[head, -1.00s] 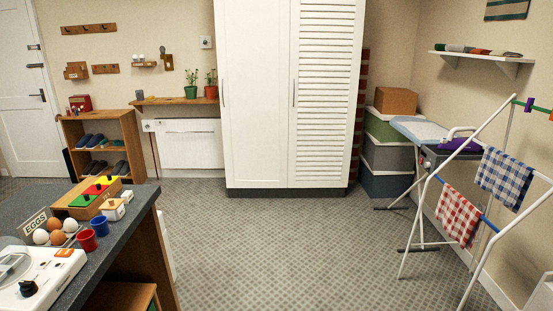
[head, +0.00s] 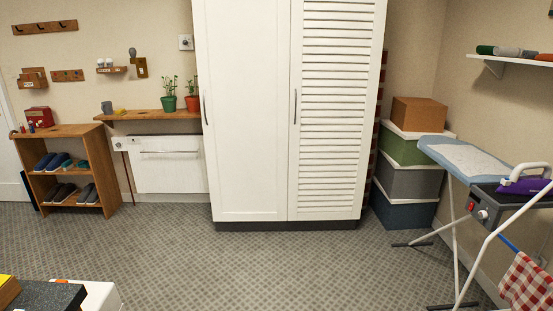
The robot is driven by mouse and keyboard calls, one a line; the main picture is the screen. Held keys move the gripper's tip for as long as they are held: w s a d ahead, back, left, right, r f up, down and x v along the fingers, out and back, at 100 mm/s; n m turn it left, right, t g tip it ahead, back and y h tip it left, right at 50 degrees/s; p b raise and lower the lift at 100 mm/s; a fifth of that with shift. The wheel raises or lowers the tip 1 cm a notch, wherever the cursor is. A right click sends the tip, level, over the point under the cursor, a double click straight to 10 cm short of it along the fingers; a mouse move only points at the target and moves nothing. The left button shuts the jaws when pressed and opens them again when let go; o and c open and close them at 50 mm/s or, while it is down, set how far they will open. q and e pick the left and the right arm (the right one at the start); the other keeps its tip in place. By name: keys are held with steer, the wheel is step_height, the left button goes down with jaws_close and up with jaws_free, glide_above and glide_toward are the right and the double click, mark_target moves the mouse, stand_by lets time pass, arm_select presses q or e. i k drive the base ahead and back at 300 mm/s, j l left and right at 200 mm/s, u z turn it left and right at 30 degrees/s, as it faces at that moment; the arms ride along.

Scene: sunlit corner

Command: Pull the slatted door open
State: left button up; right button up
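The slatted door (head: 336,120) is the right-hand door of the tall white wardrobe in the head view. It is shut, flush beside the plain left door (head: 248,130). Its upright metal handle (head: 295,106) is on its left edge, near the seam between the doors. The plain door has a similar handle (head: 205,108) on its left edge. Neither of my grippers is in the picture.
The patterned floor (head: 270,262) before the wardrobe is clear. Stacked boxes (head: 407,180) stand close to its right side, with an ironing board (head: 470,160) and iron further right. A dark counter corner (head: 48,296) is at the lower left.

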mark_target(336, 51)
steer(key=i+z, duration=0.15)
steer(key=i, duration=0.7)
steer(key=i+j+z, duration=0.1)
steer(key=i, duration=0.8)
